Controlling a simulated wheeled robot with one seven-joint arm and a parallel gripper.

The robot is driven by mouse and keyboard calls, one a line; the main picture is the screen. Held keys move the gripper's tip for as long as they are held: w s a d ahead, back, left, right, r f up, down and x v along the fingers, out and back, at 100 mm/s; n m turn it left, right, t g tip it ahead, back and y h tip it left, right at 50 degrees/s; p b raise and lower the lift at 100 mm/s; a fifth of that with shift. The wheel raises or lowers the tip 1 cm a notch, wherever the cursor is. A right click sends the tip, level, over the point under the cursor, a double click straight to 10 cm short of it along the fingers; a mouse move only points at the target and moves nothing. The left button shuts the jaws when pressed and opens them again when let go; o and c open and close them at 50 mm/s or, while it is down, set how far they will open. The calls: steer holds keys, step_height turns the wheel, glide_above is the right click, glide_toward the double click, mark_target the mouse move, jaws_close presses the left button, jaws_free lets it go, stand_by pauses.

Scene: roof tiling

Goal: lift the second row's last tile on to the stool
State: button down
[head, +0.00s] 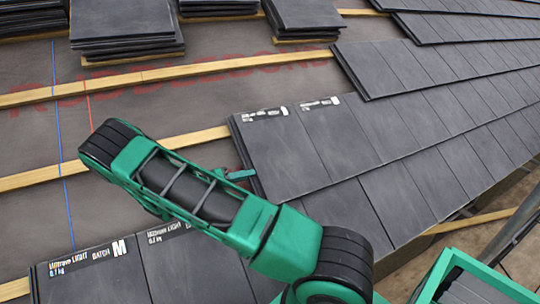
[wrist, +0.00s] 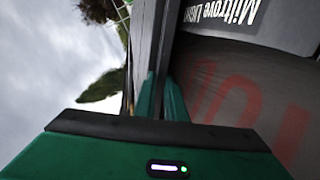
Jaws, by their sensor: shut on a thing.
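The second row's last tile (head: 290,155) is dark grey with a white printed label, at the left end of that row in the head view. It lies flat or nearly so beside its neighbour. My gripper (head: 240,175) is at its left edge, and the arm hides part of the row's lower left. In the wrist view my gripper's green fingers (wrist: 162,98) are shut on a dark tile edge, seen nearly edge-on. I cannot make out the stool for certain.
Wooden battens (head: 130,80) cross the grey underlay, which carries blue and red lines. Tile stacks (head: 125,30) stand at the top. The first row's labelled tiles (head: 85,275) lie at the bottom left. A green frame (head: 490,270) with dark slats or tiles is at the bottom right.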

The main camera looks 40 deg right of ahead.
steer(key=shift+s+d+r+m+g+h, duration=0.2)
steer(key=shift+s+r+m+g+h, duration=0.2)
steer(key=shift+r+g, duration=0.35)
steer(key=shift+s+d+r+m+g+h, duration=0.15)
steer(key=shift+s+r+m+g+h, duration=0.15)
steer(key=shift+s+r+g+h, duration=0.35)
stand_by(1.7)
steer(key=shift+w+g, duration=0.2)
steer(key=shift+g, duration=0.1)
